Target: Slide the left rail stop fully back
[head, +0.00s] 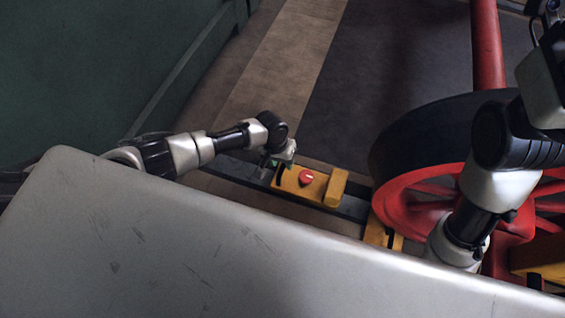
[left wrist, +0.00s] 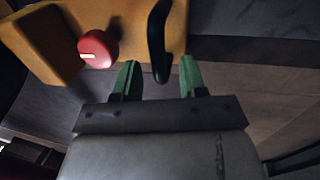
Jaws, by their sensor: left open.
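The left rail stop (head: 290,180) is a yellow block with a red knob (head: 306,177) on top, sitting on a dark rail beside the wheel. It also shows at the top of the left wrist view (left wrist: 50,35), with the red knob and a black upright handle (left wrist: 160,38). My left gripper (head: 270,162) is at the stop's left end. In the left wrist view its green fingers (left wrist: 159,76) are open, one on each side of the handle's lower end, with gaps showing. My right arm comes in at the right; its gripper is hidden.
A large red wheel (head: 398,192) with a dark rim stands just right of the stop. Another yellow piece (head: 376,231) is at the wheel's foot. A red post (head: 487,45) rises behind. A green wall (head: 90,70) is at the left. The floor behind the rail is clear.

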